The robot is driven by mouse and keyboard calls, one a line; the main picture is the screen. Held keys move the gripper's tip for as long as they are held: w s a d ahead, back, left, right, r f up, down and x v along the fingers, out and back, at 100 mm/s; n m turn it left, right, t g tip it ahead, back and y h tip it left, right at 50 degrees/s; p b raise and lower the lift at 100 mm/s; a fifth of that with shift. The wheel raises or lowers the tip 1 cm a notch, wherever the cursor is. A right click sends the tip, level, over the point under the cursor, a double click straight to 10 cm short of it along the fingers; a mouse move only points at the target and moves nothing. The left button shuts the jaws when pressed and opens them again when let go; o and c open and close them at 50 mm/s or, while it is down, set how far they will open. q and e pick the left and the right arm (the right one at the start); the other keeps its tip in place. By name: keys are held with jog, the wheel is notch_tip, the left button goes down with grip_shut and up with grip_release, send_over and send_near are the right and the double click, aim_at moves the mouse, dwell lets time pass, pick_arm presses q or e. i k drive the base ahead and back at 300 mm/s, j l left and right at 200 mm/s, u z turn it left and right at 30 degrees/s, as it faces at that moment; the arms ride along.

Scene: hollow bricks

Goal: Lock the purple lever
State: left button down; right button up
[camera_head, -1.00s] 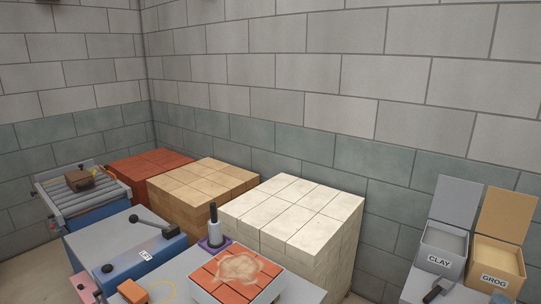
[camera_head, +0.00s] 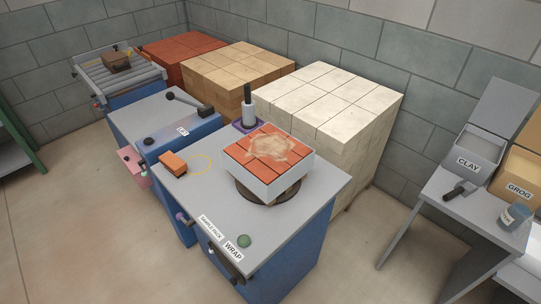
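No gripper of mine is in view. A small purple knob (camera_head: 181,217) shows at the left front edge of the bench labelled WRAP (camera_head: 318,190). It may be the purple lever; its shape and whether it is locked are too small to tell. A dark handle (camera_head: 228,264) is on the same front face, beside the WRAP label. A purple base (camera_head: 247,126) stands at the back of this bench under a grey post with a dark top (camera_head: 248,108).
A white-sided block of orange bricks (camera_head: 267,160) sits on a round plate on the bench. An orange brick (camera_head: 173,164) and a green button (camera_head: 244,240) are nearby. Brick stacks (camera_head: 330,100) stand behind. A grey table (camera_head: 465,210) is right. Floor (camera_head: 80,220) is clear front left.

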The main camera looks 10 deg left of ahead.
aim_at(180, 216)
jog(key=u, duration=1.1)
